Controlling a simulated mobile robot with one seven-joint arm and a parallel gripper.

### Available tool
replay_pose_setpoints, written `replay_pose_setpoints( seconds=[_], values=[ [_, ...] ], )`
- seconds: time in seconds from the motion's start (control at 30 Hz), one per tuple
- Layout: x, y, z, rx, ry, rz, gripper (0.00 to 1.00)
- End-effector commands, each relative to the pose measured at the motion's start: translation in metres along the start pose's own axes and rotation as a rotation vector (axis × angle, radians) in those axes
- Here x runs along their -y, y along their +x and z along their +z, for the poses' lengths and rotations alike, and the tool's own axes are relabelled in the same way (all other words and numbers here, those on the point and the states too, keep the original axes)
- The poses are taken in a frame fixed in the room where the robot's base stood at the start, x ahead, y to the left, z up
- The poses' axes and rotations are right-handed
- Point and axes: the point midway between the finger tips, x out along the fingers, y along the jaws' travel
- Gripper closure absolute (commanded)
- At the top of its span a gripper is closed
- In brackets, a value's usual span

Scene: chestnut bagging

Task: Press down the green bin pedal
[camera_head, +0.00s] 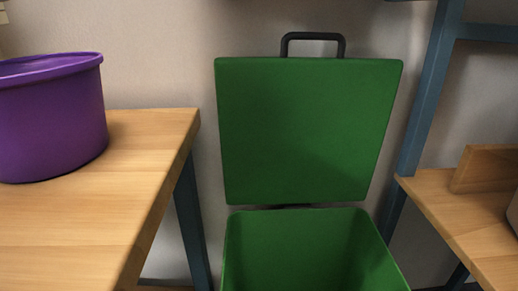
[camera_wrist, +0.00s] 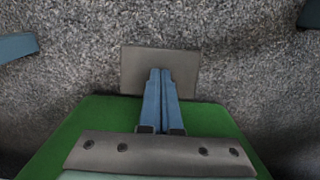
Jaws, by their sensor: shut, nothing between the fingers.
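The green bin (camera_head: 300,228) stands between two wooden tables in the head view. Its green lid (camera_head: 305,130) is raised upright, with a black handle (camera_head: 345,46) on its top edge. In the wrist view the bin's green surface (camera_wrist: 70,120) shows behind my gripper (camera_wrist: 160,72). The grey rectangular pedal (camera_wrist: 133,72) sticks out from the bin over the floor. My gripper is shut and empty, with its blue fingertips over the middle of the pedal and seeming to touch it. The pedal is out of the head view, as is my gripper.
A purple tub (camera_head: 55,120) stands on the left wooden table (camera_head: 150,150). A right wooden table (camera_head: 460,225) with a blue-grey post (camera_head: 430,90) is close beside the bin. Speckled grey floor (camera_wrist: 250,60) around the pedal is clear.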

Motion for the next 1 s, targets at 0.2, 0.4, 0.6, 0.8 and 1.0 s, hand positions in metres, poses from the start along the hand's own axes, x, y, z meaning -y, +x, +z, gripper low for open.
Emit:
replay_pose_setpoints(
  seconds=[0.2,0.4,0.6,0.8,1.0],
  values=[
    [0.000,-0.002,0.000,0.000,0.000,0.000,1.00],
    [0.000,-0.017,0.000,0.000,0.000,0.000,1.00],
    [0.000,-0.036,0.000,0.000,-0.001,0.000,1.00],
    [0.000,-0.055,0.000,0.000,0.000,0.000,1.00],
    [0.000,-0.073,0.000,0.000,0.000,0.000,1.00]
  ],
)
